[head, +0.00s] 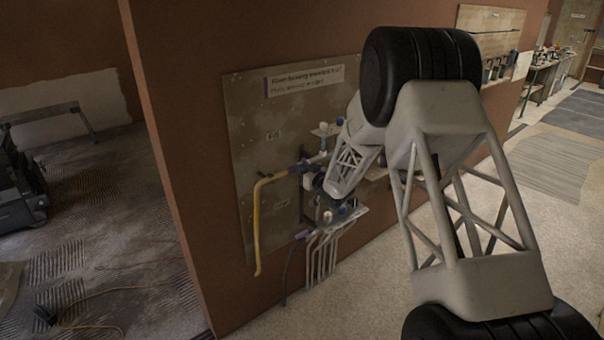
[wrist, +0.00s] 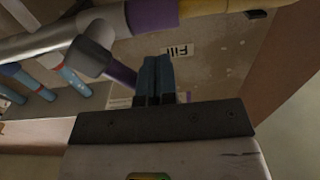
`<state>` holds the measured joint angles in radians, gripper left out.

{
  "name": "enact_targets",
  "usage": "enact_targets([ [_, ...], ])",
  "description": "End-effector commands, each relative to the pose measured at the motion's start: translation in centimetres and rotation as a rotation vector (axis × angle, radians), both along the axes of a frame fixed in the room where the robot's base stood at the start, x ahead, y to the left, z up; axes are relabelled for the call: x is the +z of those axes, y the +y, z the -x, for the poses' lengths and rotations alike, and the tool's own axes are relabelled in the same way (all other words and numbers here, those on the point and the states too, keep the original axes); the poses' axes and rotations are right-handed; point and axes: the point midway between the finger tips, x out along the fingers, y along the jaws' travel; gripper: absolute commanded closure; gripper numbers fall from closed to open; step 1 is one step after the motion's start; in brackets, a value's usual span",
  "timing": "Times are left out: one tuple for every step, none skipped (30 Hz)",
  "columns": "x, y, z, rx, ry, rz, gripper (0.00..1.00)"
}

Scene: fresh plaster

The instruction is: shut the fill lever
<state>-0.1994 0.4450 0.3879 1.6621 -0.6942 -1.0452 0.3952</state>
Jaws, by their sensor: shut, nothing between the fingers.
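In the wrist view, the fill lever (wrist: 121,73) is a purple handle on a grey valve body (wrist: 93,43). It slants down and right from the valve, off the pipe's line. My gripper (wrist: 155,60) is shut and empty, its dark blue fingers side by side just right of the lever's end. I cannot tell whether they touch it. A "Fill" label (wrist: 179,50) shows on the board behind the fingertips.
The grey pipe (wrist: 45,38) runs across the top of the wrist view to a yellow hose (head: 258,225). Several blue-and-white fittings (wrist: 72,78) lie at left. The board (head: 245,130) hangs on a brown wall.

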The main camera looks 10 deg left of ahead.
Motion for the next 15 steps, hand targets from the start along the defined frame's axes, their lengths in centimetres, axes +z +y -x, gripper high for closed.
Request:
enact_targets([
  [0.19, -0.07, -0.07, 0.000, -0.001, -0.001, 1.00],
  [0.25, -0.10, -0.08, 0.000, 0.000, 0.000, 1.00],
  [0.31, -0.13, -0.11, 0.000, 0.000, 0.000, 1.00],
  [0.33, -0.13, -0.11, 0.000, 0.000, 0.000, 1.00],
  [0.34, -0.13, -0.12, 0.000, 0.000, 0.000, 1.00],
  [0.34, -0.13, -0.13, 0.000, 0.000, 0.000, 1.00],
  [0.34, -0.13, -0.13, 0.000, 0.000, 0.000, 1.00],
  [0.34, -0.13, -0.13, 0.000, 0.000, 0.000, 1.00],
  [0.34, -0.13, -0.13, 0.000, 0.000, 0.000, 1.00],
  [0.35, -0.13, -0.13, 0.000, 0.000, 0.000, 1.00],
  [0.35, -0.13, -0.13, 0.000, 0.000, 0.000, 1.00],
  [0.36, -0.13, -0.13, -0.001, 0.000, 0.000, 1.00],
  [0.38, -0.15, -0.15, -0.001, 0.000, 0.000, 1.00],
  [0.43, -0.17, -0.17, -0.001, 0.000, 0.000, 1.00],
  [0.50, -0.21, -0.21, -0.001, 0.000, 0.000, 1.00],
])
